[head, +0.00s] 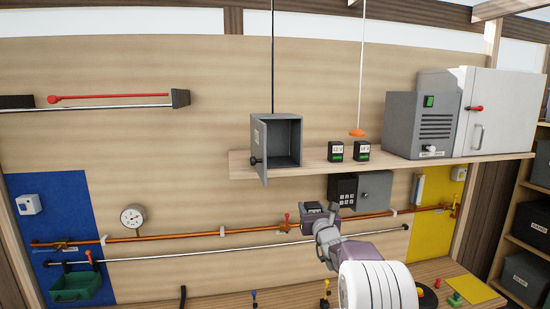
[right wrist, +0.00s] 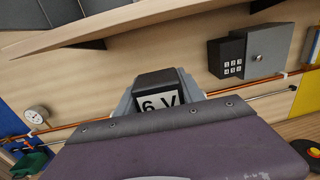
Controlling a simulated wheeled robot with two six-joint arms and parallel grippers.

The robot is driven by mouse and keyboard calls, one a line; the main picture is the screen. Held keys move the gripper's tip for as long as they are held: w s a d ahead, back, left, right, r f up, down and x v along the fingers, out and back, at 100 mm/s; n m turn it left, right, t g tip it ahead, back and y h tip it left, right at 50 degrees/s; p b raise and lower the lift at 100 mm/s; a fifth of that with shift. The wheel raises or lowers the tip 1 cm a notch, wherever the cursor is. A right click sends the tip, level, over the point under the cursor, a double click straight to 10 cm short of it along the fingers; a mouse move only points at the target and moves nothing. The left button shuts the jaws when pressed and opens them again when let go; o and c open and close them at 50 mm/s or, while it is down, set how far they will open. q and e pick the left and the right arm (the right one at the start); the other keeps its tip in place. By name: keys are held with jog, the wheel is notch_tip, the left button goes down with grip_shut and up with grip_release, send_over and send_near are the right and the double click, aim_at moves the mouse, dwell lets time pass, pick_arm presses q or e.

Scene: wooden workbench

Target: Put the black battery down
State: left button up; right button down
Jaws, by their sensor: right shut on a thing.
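My right gripper (head: 313,214) is shut on the black battery (head: 312,206) and holds it in the air, in front of the back wall and below the shelf. In the right wrist view the battery (right wrist: 158,92) shows a white label reading "6 V" between the fingers (right wrist: 157,98); its lower part is hidden by the gripper body. Two other dark batteries, one left (head: 335,150) and one right (head: 361,151), stand upright on the wooden shelf (head: 400,163). My left gripper is not in view.
An open grey box (head: 288,140) stands left of the shelf batteries, its door swung toward me. A keypad box (head: 343,190) and copper pipe (head: 180,234) are on the wall near the gripper. An orange tip (head: 356,132) hangs above the batteries.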

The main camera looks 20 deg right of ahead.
jog(key=s+a+r+p, duration=0.1)
jog(key=a+r, duration=0.3)
jog(key=r, duration=0.8)
jog(key=s+a+r+y+p, duration=0.1)
jog(key=a+r+p, duration=0.3)
jog(key=r, duration=0.8)
jog(key=shift+s+a+n+p, duration=0.15)
jog(key=shift+a+n+p, duration=0.2)
jog(key=shift+a, duration=0.35)
jog(key=shift+r, duration=0.15)
